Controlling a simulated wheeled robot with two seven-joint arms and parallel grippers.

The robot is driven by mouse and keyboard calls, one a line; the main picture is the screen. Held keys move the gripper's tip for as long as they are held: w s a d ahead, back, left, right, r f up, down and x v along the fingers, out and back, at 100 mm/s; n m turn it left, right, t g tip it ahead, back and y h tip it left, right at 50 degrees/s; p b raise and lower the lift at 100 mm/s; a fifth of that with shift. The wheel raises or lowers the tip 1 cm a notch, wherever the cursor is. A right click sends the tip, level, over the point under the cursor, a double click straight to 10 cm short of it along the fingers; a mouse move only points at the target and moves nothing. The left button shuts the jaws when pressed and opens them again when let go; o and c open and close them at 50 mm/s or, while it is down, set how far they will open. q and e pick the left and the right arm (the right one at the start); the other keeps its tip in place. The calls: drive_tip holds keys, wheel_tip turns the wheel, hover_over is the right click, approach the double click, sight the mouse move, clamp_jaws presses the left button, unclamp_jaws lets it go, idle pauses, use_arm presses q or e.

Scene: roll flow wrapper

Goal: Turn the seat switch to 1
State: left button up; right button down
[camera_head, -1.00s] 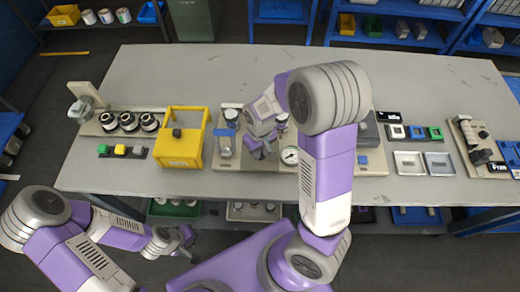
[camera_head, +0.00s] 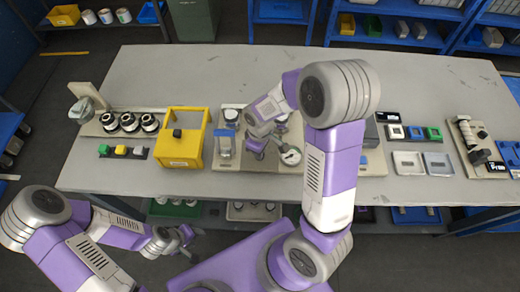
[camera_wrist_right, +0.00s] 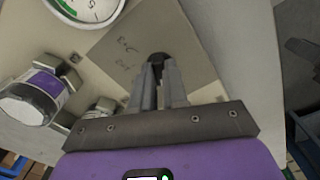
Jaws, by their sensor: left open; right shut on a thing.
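The seat switch shows in the right wrist view as a small black knob (camera_wrist_right: 160,57) on a beige plate (camera_wrist_right: 125,40) with small dark markings that I cannot read. My right gripper (camera_wrist_right: 159,72) is shut on this knob, its two grey fingertips close together around it. In the head view my right gripper (camera_head: 257,147) is low over the middle panel (camera_head: 235,163), and its own wrist hides the knob. The knob's pointing direction cannot be told. My left gripper (camera_head: 186,240) is open and empty, in front of the table's near edge.
A round gauge (camera_head: 291,156) sits just right of the right gripper; it also shows in the wrist view (camera_wrist_right: 85,6). A purple-labelled cylinder (camera_wrist_right: 35,97) stands left in that view. A yellow box (camera_head: 182,160) stands left of the panel. The back of the table is clear.

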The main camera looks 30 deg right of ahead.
drive_tip(key=shift+n, duration=0.7)
drive_tip(key=c, duration=1.1)
unclamp_jaws()
drive_tip(key=shift+c, duration=0.2)
drive_tip(key=shift+r+p, duration=1.1)
drive_tip(key=shift+r, duration=2.75)
